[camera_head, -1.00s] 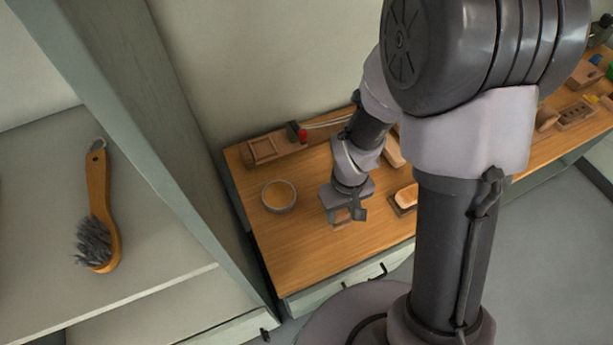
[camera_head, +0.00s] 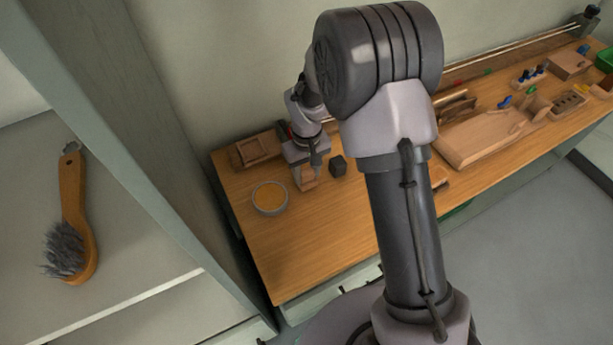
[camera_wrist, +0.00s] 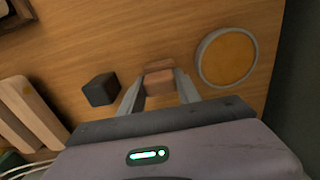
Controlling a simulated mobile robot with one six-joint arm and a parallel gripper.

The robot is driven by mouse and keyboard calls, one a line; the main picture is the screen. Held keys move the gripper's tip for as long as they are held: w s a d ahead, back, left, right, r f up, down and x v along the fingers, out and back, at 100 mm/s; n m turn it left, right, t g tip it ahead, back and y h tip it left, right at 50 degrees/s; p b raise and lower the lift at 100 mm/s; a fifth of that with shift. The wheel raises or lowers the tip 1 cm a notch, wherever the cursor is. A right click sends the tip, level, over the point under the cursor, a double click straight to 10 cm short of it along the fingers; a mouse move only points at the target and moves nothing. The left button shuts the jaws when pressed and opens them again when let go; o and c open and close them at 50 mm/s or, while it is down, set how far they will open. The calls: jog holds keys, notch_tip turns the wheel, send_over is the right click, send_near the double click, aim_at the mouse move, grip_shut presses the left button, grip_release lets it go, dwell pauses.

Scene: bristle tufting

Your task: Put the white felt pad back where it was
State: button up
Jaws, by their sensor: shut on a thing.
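My gripper (camera_head: 305,166) is over the left part of the workbench, between a round bowl and a dark cube. In the wrist view my gripper (camera_wrist: 160,84) is shut on a small brown wooden block (camera_wrist: 158,76), its fingers on both sides of it. The block also shows below the gripper in the head view (camera_head: 307,182). I cannot tell whether it touches the bench. I cannot make out a white felt pad in either current view; my arm hides part of the bench.
The grey-rimmed bowl (camera_wrist: 202,72) has an orange-tan inside. The dark cube (camera_wrist: 101,90) stands on the other side of the gripper. A wooden tray (camera_head: 235,155) lies at the back left. A brush (camera_head: 73,215) lies on the left shelf. The bench's front left (camera_head: 300,245) is clear.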

jog(key=o, duration=1.3)
jog(key=shift+f, duration=0.45)
notch_tip(320, 180, up, 14)
jog(key=p, duration=0.5)
notch_tip(320, 180, up, 9)
jog(key=m+t, duration=0.2)
jog(key=m, duration=0.1)
send_over(307, 172)
jog(key=s+d, duration=0.3)
jog(key=s, duration=0.1)
jog(key=s+d+r+m+t+y, duration=0.1)
jog(key=s+r+m+t, duration=0.1)
jog(key=s+r, duration=0.3)
jog(key=s+d+r+m+t+y, duration=0.1)
jog(key=s+r+m, duration=0.3)
jog(key=s, duration=1)
jog(key=shift+d+r+t, duration=0.4)
jog(key=shift+d, duration=0.05)
